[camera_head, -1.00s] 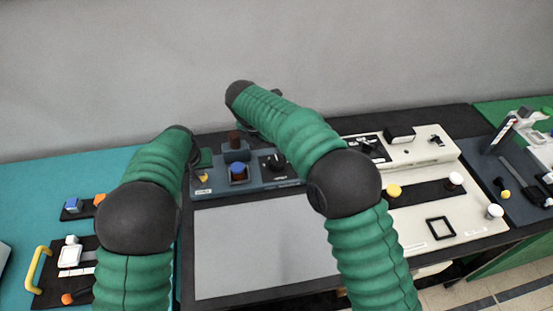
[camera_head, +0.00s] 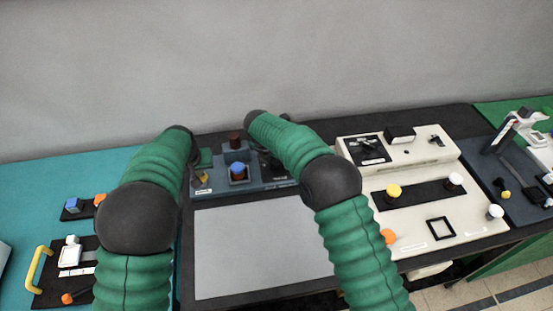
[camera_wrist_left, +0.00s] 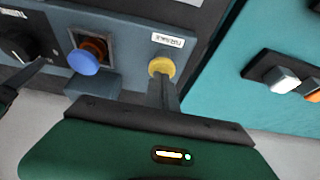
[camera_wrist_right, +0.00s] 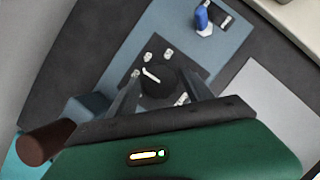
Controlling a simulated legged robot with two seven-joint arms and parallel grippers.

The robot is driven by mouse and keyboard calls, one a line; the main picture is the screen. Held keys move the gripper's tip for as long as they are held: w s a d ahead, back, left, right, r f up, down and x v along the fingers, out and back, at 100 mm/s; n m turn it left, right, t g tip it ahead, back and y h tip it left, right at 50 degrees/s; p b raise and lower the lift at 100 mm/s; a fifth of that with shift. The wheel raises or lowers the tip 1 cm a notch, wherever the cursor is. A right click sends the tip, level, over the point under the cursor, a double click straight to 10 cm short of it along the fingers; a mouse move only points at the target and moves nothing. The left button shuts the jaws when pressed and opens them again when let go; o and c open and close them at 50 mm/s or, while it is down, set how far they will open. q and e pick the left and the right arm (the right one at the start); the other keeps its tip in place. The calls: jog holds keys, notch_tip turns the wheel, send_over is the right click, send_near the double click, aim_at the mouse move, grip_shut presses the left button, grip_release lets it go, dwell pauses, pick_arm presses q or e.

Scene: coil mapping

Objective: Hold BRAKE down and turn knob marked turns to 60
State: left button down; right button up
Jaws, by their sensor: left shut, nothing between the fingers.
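The yellow BRAKE button (camera_wrist_left: 161,66) is on the blue-grey panel. My left gripper (camera_wrist_left: 166,82) is shut and empty, its tips at the button and seemingly touching it; how far it is pressed I cannot tell. The black turns knob (camera_wrist_right: 158,82) has a white pointer line, toward the upper left in the right wrist view, with small white labels around it. My right gripper (camera_wrist_right: 160,92) is open, its fingers on either side of the knob with gaps visible. The knob also shows at the left wrist view's edge (camera_wrist_left: 20,44). In the head view, my right arm mostly hides it.
A blue button (camera_head: 238,170) sits between the brake and the knob, with a brown-red cylinder (camera_head: 235,140) behind it. A grey plate (camera_head: 262,245) lies in front of the panel. A cream console (camera_head: 450,215) stands at the right and a teal surface (camera_head: 50,205) at the left.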

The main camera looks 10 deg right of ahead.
jog(key=c, duration=1)
jog(key=shift+c, duration=0.2)
jog(key=shift+w+r+m+g+h, duration=0.15)
jog(key=shift+m+g+h, duration=0.3)
jog(key=shift+m, duration=1.1)
jog(key=shift+w+f+m+g+h, duration=0.1)
jog(key=shift+m+g+h, duration=0.35)
jog(key=shift+m, duration=1.1)
jog(key=shift+a, duration=0.1)
jog(key=o, duration=1.4)
jog(key=shift+c, duration=0.2)
